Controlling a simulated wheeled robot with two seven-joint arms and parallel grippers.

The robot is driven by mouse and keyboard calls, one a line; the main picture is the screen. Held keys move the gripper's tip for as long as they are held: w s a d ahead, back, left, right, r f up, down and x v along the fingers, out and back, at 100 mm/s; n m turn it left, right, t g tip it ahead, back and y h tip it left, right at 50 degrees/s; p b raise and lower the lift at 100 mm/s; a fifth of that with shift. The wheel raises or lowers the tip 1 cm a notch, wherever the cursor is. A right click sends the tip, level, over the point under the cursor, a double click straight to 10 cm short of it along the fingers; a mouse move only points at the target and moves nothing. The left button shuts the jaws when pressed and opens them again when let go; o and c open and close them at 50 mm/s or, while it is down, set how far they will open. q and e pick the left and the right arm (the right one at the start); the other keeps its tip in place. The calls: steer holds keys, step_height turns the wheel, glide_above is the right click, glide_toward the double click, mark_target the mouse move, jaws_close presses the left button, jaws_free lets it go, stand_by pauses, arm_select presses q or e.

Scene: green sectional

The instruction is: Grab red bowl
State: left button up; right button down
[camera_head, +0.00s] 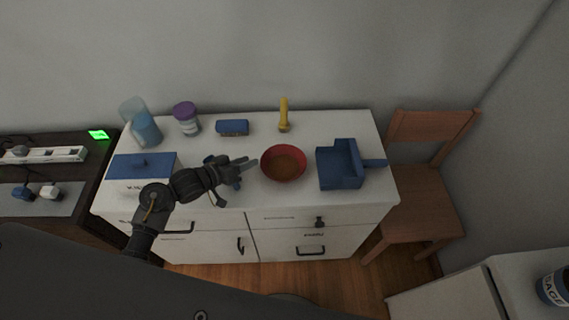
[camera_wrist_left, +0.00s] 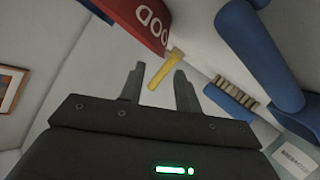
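The red bowl (camera_head: 283,164) sits upright on the white cabinet top, just right of my left gripper (camera_head: 248,163). Its red side, with white letters, shows at the top of the left wrist view (camera_wrist_left: 140,16). In that view my left gripper (camera_wrist_left: 160,84) has its two fingers apart with nothing held between them. The fingertips are close to the bowl's left side in the head view; I cannot tell whether they touch it. My right gripper is in neither view.
A blue dustpan (camera_head: 340,168) stands right of the bowl. A blue-topped box (camera_head: 142,166) is at left. A wooden chair (camera_head: 418,203) stands right.

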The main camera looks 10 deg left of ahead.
mark_target(263, 156)
arm_select(q)
steer(key=x, duration=0.4)
steer(key=shift+w+d+f, duration=0.1)
steer(key=shift+w+d, duration=0.1)
steer(key=shift+w+d+p, duration=0.2)
steer(key=shift+w+p, duration=0.1)
steer(key=x, duration=0.4)
steer(key=shift+w+f+p, duration=0.2)
steer(key=shift+f+p, duration=0.15)
steer(key=shift+p, duration=0.05)
steer(key=shift+s, duration=0.1)
jaws_close()
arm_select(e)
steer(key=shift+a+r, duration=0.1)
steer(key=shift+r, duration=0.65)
